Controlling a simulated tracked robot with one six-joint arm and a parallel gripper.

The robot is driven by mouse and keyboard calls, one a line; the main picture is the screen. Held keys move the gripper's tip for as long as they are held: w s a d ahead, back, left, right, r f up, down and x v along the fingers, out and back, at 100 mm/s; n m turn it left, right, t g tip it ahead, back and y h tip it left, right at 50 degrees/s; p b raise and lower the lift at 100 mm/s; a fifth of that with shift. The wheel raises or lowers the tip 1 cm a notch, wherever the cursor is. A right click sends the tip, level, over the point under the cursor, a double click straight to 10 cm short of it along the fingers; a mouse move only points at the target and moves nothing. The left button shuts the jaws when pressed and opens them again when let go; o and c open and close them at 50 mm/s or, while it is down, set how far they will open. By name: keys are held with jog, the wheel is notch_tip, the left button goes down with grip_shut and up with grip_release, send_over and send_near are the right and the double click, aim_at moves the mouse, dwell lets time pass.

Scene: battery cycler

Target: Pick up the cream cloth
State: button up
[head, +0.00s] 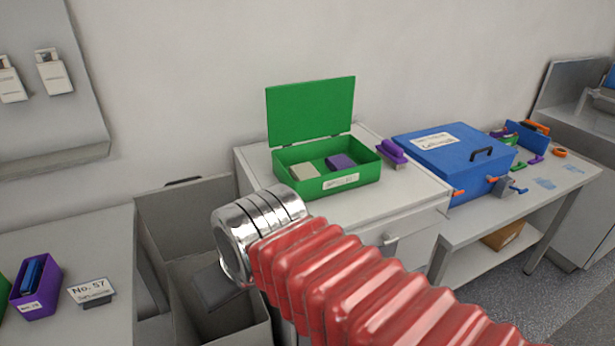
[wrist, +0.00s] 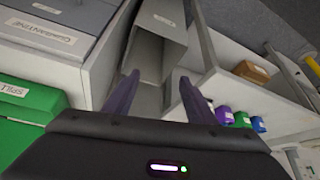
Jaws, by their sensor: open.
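The cream cloth (head: 304,172) appears as a small folded cream block inside the open green box (head: 340,184) in the head view. It lies at the left of the box, beside a purple block (head: 341,161). The box's lid (head: 310,110) stands raised at the back. In the wrist view part of a green box (wrist: 30,100) labelled "SPILL" shows at the left edge, and no cloth can be made out there. My gripper (wrist: 157,88) is open, with two dark purple fingers apart and nothing visible between them. In the head view its fingers cannot be made out.
A purple-handled tool (head: 392,151) lies right of the green box, then a blue box (head: 455,158) with a handle. A deep grey bin (head: 185,215) stands left of the cabinet. A purple holder (head: 36,290) and a "No. 57" sign (head: 92,291) are at lower left.

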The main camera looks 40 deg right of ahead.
jog(key=o, duration=0.6)
jog(key=w+d+r, duration=0.5)
jog(key=w, duration=0.1)
jog(key=shift+w+d+m+h, duration=0.25)
jog(key=shift+w+m+h, duration=0.05)
jog(key=shift+w+m, duration=0.1)
jog(key=shift+o, duration=0.2)
jog(key=w+d+r+m, duration=0.1)
jog(key=w+d+r, duration=0.2)
jog(key=w+d, duration=0.3)
jog(key=d, duration=0.2)
jog(key=shift+d+r+g, duration=0.3)
jog(key=shift+d+g, duration=0.1)
jog(key=w+d, duration=0.2)
jog(key=d, duration=0.8)
jog(key=w+d+r+m, duration=0.1)
jog(key=w+d, duration=0.2)
jog(key=d, duration=0.7)
jog(key=shift+w+g+h, duration=0.3)
jog(key=shift+w, duration=0.05)
jog(key=shift+d, duration=0.1)
send_over(307, 173)
jog(key=s, duration=0.2)
jog(key=f, duration=0.7)
jog(key=shift+a+f, duration=0.3)
jog(key=shift+a, duration=0.1)
jog(key=shift+f, duration=0.15)
jog(key=shift+f, duration=0.1)
jog(key=shift+x, duration=2.5)
